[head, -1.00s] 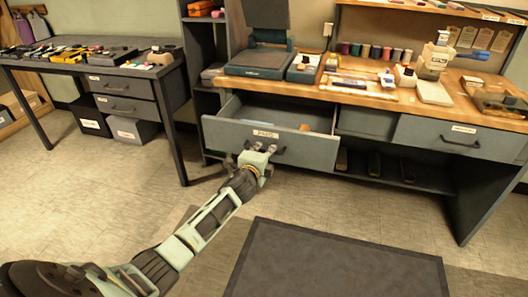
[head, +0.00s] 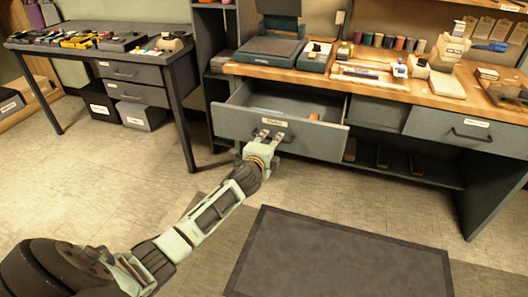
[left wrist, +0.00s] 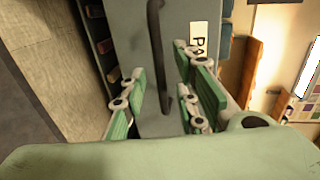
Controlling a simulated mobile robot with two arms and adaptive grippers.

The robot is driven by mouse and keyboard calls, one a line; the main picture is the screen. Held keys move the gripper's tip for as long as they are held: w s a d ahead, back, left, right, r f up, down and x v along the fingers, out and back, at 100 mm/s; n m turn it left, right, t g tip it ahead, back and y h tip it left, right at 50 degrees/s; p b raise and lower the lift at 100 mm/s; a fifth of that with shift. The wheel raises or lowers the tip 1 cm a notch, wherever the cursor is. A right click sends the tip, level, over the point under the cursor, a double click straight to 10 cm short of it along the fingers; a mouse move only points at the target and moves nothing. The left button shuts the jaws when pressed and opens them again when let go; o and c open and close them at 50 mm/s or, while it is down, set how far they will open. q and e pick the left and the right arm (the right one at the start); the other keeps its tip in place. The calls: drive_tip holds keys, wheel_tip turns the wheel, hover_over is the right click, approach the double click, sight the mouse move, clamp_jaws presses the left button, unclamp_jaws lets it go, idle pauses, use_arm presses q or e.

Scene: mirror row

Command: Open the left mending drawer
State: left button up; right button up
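A grey drawer (head: 320,142) at the left of the workbench stands pulled out, its inside partly visible from above. Its white label (head: 273,122) is too small to read in the head view; in the left wrist view the label (left wrist: 198,40) shows letters like "PA", the rest hidden by a finger. My left gripper (head: 268,137) is at the drawer front, by the handle. In the left wrist view the dark bar handle (left wrist: 157,45) runs between the fingers of my left gripper (left wrist: 162,100), which are apart, with gaps beside the bar. My right gripper is not in view.
The drawer holds an orange item (head: 315,117). A closed drawer (head: 440,128) is at the bench's right. A side table (head: 70,52) with tools stands at the left. A dark mat (head: 340,260) lies on the floor before the bench; the floor around it is clear.

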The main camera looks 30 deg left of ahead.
use_arm(q)
drive_tip(key=v, duration=0.9)
drive_tip(key=shift+s, duration=0.25)
